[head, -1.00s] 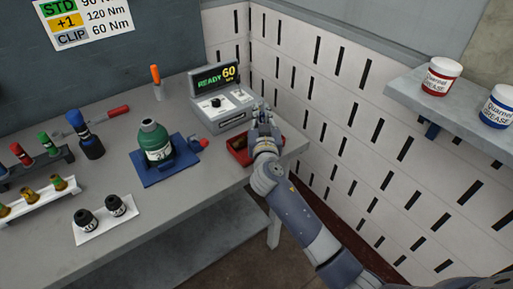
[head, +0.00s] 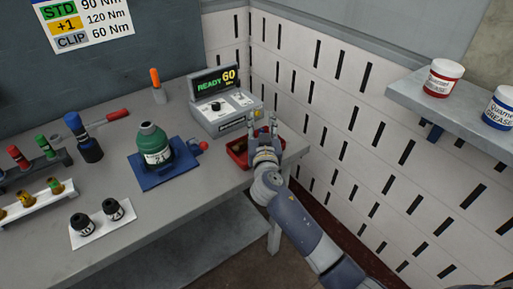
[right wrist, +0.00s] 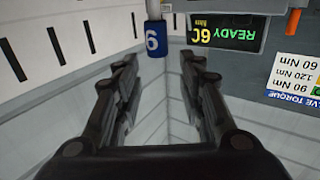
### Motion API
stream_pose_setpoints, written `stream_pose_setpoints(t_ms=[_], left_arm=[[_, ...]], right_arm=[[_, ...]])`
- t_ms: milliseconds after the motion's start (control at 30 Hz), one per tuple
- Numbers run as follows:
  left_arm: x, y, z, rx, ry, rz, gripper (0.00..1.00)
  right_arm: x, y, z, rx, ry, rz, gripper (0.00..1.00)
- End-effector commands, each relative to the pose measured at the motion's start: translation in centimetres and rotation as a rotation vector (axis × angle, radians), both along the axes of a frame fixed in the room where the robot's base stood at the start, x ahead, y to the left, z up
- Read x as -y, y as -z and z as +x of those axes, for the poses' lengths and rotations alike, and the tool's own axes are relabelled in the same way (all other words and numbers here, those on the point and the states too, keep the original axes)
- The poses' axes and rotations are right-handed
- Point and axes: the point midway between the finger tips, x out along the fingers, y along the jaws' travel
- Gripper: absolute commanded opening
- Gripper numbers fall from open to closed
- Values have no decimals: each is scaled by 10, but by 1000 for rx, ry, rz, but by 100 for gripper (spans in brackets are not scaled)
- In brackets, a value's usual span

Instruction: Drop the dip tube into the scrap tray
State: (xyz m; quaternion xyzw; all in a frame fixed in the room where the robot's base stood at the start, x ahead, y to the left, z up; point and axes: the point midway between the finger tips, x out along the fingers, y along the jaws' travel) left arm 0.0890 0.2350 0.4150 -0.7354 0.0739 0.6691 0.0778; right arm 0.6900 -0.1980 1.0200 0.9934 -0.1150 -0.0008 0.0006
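My right gripper (head: 262,124) is over the red scrap tray (head: 237,155) at the right end of the bench, with its fingers spread apart. In the right wrist view the same fingers (right wrist: 159,65) stand apart, and I see nothing held between them. The gripper and wrist hide part of the tray. Something brownish shows inside it, too small to name. I cannot make out the dip tube in either view. The green bottle (head: 154,145) stands upright, open-necked, on a blue holder (head: 150,179). My left gripper is not in view.
A torque tester (head: 222,105) reading READY 60 stands behind the tray. A slatted white wall (head: 320,90) is close on the right. Black caps (head: 113,209) lie on a white mat at the front. A blue cylinder (right wrist: 155,38) shows beyond the fingers.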

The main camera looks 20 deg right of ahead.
Motion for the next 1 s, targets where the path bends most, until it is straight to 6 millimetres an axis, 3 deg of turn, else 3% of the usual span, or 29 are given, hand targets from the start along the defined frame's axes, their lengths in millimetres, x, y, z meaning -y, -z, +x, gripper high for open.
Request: stream_pose_setpoints(t_ms=[167, 500, 700, 1000], left_arm=[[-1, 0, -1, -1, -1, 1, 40], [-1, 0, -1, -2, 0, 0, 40], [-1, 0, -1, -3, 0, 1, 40], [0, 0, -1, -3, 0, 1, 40]], right_arm=[[-4, 1, -12, -2, -2, 1, 36], [-19, 2, -78, -3, -1, 4, 36], [-25, 1, -107, -2, 0, 1, 36], [-27, 0, -117, 0, 0, 0, 36]])
